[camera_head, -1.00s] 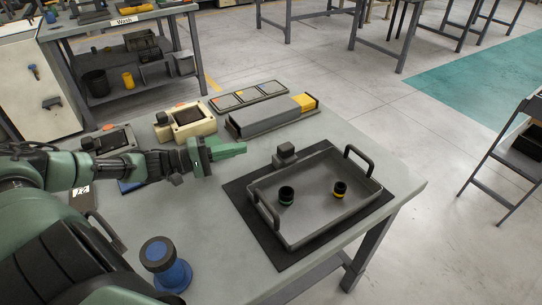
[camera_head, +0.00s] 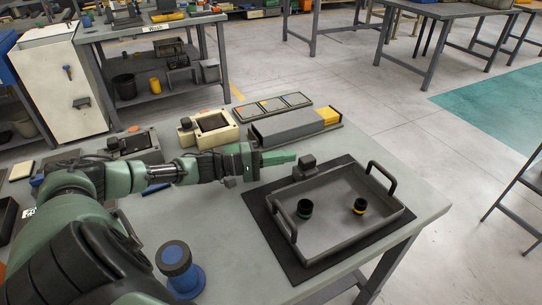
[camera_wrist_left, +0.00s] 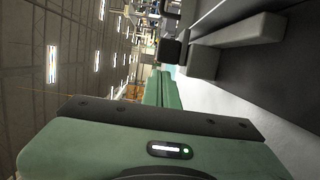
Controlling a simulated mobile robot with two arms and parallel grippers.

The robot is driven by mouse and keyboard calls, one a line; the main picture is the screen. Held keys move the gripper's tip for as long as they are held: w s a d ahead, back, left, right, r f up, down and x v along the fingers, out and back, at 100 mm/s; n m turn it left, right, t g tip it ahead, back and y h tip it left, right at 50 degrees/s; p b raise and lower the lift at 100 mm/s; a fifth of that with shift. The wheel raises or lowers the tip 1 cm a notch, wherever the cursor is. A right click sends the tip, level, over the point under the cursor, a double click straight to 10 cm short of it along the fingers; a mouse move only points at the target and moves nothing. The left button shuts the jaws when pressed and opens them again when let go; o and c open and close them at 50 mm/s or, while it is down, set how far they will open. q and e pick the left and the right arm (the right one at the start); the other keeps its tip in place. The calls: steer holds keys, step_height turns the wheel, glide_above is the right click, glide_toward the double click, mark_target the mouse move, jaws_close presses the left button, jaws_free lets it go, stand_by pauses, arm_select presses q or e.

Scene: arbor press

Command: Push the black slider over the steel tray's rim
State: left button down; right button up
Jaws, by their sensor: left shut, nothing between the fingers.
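The black slider (camera_head: 306,168) is a small dark block with a raised part, at the back left rim of the steel tray (camera_head: 345,240). It looks upright; whether it rests on the rim or just outside it I cannot tell. My left gripper (camera_head: 282,158) is shut and empty, its green fingers pointing right, with the tips close to the slider's left side. Contact is unclear. In the left wrist view, a dark block (camera_wrist_left: 170,50) shows just beyond the fingers (camera_wrist_left: 160,88). My right gripper is not in view.
A grey box with a yellow end (camera_head: 290,126) lies behind.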

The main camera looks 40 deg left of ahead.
mark_target(300, 163)
arm_select(q)
steer(key=shift+x, duration=1.05)
steer(key=d+p, duration=0.1)
steer(key=s+d+p, duration=0.1)
steer(key=p, duration=0.1)
steer(key=shift+d+r, duration=0.15)
steer(key=shift+d, duration=0.1)
steer(key=shift+s+d, duration=0.15)
steer(key=shift+d, duration=0.05)
steer(key=shift+f, duration=0.2)
steer(key=shift+s, duration=0.1)
